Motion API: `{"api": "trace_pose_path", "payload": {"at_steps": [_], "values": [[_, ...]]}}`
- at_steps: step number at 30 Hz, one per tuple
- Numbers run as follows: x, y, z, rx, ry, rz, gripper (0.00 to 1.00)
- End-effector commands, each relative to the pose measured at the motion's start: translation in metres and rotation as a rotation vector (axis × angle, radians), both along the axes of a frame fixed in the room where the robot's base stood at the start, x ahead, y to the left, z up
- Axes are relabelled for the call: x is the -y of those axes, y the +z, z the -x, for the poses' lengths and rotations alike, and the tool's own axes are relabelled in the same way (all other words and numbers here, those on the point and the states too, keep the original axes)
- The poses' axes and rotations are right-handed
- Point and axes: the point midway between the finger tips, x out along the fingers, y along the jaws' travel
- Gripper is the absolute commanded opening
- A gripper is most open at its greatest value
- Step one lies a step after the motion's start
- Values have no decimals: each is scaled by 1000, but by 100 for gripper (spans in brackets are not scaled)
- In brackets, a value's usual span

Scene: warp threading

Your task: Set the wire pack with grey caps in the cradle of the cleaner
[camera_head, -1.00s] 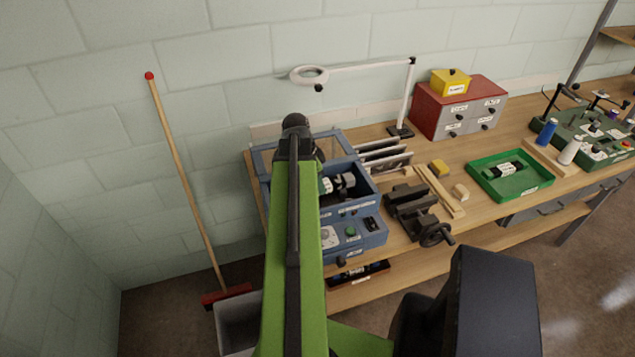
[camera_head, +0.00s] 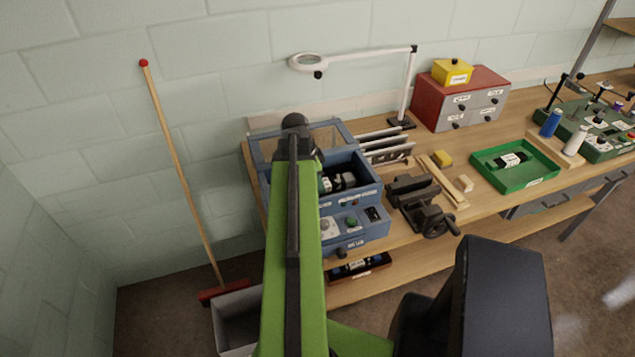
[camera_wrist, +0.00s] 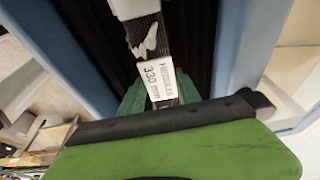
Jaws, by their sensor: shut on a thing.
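The cleaner (camera_head: 362,222) is a blue box on the bench's left end, with an open top and a glazed lid raised at the back. My gripper (camera_wrist: 157,90) is inside its opening, shut on a dark wire pack (camera_wrist: 142,30) with a white label. The pack's pale grey cap (camera_wrist: 130,8) shows at the top of the wrist view. In the head view the pack (camera_head: 345,181) shows partly beside my arm, within the cleaner's walls. My arm and the front wall hide the cradle, so I cannot tell whether the pack touches it.
A green tray (camera_head: 540,177) holds another dark pack (camera_head: 511,161). A vise (camera_head: 420,205) stands right of the cleaner, with a rack (camera_head: 388,150) behind it. A magnifier lamp (camera_head: 408,90) stands at the back. Another pack (camera_head: 357,267) lies on the lower shelf.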

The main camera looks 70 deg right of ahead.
Motion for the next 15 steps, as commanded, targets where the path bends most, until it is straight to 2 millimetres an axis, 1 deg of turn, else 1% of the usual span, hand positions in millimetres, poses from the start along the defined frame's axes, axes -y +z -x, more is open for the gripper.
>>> {"api": "trace_pose_path", "payload": {"at_steps": [15], "values": [[0, -10, 0, 0, 1, 0, 0]]}}
